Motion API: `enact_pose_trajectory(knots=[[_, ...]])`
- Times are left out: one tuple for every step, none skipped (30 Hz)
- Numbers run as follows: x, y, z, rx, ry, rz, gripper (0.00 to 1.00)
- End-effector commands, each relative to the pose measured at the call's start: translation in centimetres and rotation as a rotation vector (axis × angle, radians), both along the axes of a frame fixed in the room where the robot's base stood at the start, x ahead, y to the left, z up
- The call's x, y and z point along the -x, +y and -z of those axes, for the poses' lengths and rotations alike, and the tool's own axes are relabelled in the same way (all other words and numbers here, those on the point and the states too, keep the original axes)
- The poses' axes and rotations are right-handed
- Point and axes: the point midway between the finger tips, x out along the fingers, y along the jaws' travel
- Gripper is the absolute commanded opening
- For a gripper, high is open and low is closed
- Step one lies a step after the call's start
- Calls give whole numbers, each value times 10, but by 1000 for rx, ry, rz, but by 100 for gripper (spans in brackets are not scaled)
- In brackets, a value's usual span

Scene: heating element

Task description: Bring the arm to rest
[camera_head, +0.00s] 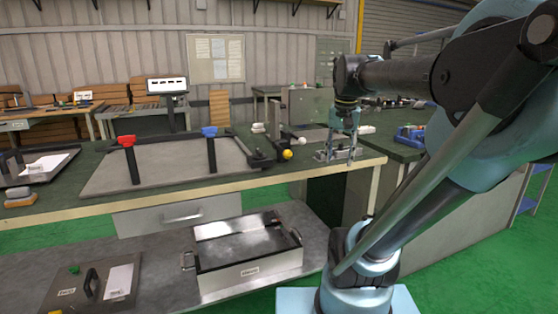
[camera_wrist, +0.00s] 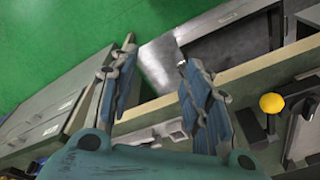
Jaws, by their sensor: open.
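My gripper (camera_head: 346,130) hangs at the end of my arm, pointing down, above the right end of the dark green workbench (camera_head: 200,187). In the wrist view, its two blue-grey fingers (camera_wrist: 160,88) are spread apart with nothing between them. A grey metal fixture (camera_head: 335,154) stands on the bench just under or behind the fingertips. I cannot tell whether the fingers touch it. My arm reaches across the right side of the head view.
A yellow knob (camera_head: 288,155) on a dark device is left of my gripper; it also shows in the wrist view (camera_wrist: 271,103). A grey plate with red (camera_head: 127,142) and blue (camera_head: 209,133) handled clamps lies farther left. A metal tray (camera_head: 248,260) sits on the lower shelf. Green floor is open at right.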

Motion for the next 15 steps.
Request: enact_pose_trajectory(knots=[[14, 0, 22, 5, -6, -35, 44], [22, 0, 34, 9, -10, -59, 44], [32, 0, 51, 13, -16, -91, 44], [40, 0, 63, 16, -20, -114, 44], [47, 0, 76, 21, -23, -137, 44], [57, 0, 93, 25, -27, -168, 44], [64, 0, 105, 29, -32, -192, 44], [71, 0, 117, 33, -35, -214, 44], [80, 0, 132, 38, -40, -241, 44], [85, 0, 143, 41, -43, -260, 44], [91, 0, 152, 44, -46, -279, 44], [97, 0, 164, 48, -50, -299, 44], [101, 0, 171, 51, -52, -313, 44], [105, 0, 178, 53, -54, -326, 44], [109, 0, 185, 56, -55, -340, 44]])
